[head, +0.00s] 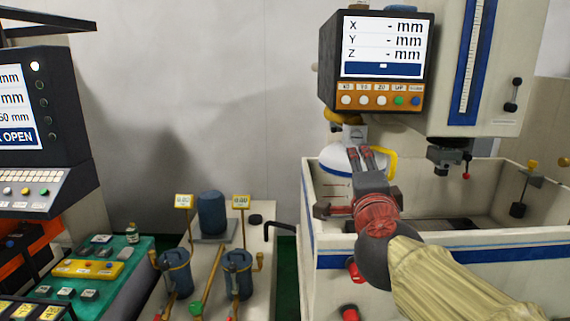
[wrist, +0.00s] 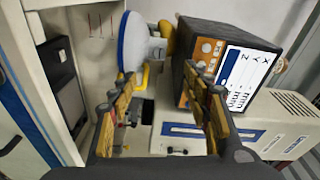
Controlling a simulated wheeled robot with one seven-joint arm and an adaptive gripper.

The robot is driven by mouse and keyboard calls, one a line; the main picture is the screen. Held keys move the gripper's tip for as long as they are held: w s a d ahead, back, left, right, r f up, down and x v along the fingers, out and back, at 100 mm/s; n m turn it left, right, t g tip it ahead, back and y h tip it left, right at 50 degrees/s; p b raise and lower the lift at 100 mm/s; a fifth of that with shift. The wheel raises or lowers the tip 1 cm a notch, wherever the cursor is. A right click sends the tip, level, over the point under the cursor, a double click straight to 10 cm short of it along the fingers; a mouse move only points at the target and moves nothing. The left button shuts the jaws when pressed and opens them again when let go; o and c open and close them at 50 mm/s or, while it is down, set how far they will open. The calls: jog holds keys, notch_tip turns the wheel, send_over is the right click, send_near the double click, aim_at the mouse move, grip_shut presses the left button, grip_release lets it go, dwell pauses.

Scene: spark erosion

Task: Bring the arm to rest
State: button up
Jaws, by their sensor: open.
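My gripper (head: 366,160) is at the right in the head view, raised at the front wall of the white machine tank (head: 440,260) and pointing toward the back. Its fingers overlap the white round lamp-like part (head: 338,160) in that view; whether they touch it I cannot tell. In the wrist view my gripper (wrist: 165,100) has its two yellow-lined fingers well apart, with nothing between them. The round part with a blue rim (wrist: 135,42) shows beyond the fingertips. My arm reaches in from the lower right of the head view.
The display box (head: 376,60) hangs just above my gripper, and the machine head (head: 475,70) stands to its right. A bench with blue canisters (head: 175,272) is left of the tank. A green table (head: 105,265) and control panel (head: 35,130) are further left.

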jog(key=s+a+f+n+g+y, duration=0.1)
jog(key=a+f+n+g+y, duration=0.2)
jog(key=a+f+n+y, duration=0.45)
jog(key=s+a+f+n+g, duration=0.3)
jog(key=s+f+n+g, duration=0.2)
jog(key=s+f+n, duration=0.5)
jog(key=s+d+f+g+h+b, duration=0.3)
jog(key=s+d+f+g+h, duration=0.1)
jog(key=s+d+f, duration=1)
notch_tip(320, 180, down, 2)
jog(key=s+h, duration=0.1)
jog(key=s, duration=0.1)
jog(key=shift+s+d+f, duration=0.15)
jog(key=shift+s, duration=0.15)
